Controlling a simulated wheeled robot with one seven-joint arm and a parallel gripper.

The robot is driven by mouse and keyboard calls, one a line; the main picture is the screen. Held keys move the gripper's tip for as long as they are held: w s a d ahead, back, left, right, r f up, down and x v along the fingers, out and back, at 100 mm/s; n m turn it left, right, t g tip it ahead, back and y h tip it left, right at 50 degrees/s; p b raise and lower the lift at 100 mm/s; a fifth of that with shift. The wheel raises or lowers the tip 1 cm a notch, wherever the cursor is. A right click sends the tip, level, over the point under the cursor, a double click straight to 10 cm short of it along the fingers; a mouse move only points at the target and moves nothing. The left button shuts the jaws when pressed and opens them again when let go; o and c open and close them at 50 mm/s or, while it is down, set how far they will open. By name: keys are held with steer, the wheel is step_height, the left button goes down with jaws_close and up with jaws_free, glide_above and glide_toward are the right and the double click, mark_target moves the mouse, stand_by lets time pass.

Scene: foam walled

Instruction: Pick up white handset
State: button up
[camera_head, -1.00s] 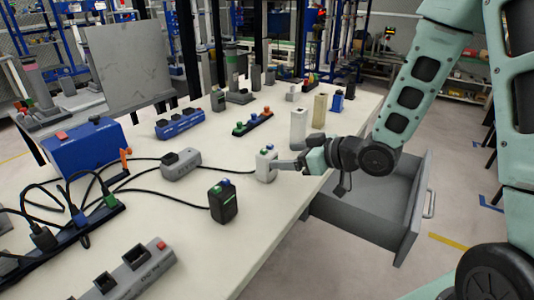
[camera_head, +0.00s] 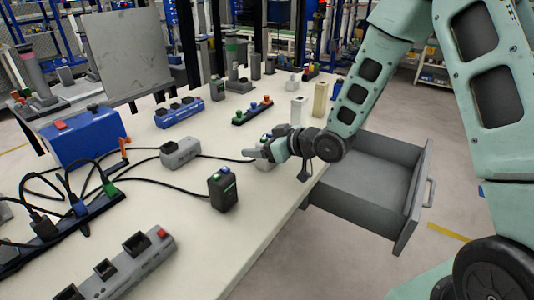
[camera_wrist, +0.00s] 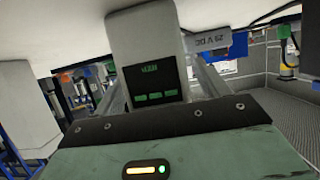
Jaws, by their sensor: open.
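The white handset (camera_wrist: 147,40) fills the upper middle of the wrist view, with a dark screen showing green digits and several green keys below. In the head view its pale body (camera_head: 264,165) is mostly hidden under my gripper (camera_head: 260,153), near the table's right edge. My gripper also shows in the wrist view (camera_wrist: 160,82). Its two fingers are open, one on each side of the handset. I cannot tell whether either finger touches it.
A dark device (camera_head: 223,189) stands in front on the white table (camera_head: 190,230). A grey box (camera_head: 180,154) with a black cable lies to the left. A white block (camera_head: 298,108) and a cream block (camera_head: 320,99) stand behind. An open grey drawer (camera_head: 365,200) juts out at right.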

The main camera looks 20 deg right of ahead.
steer(key=c, duration=1.1)
steer(key=shift+c, duration=0.2)
steer(key=shift+r, duration=0.1)
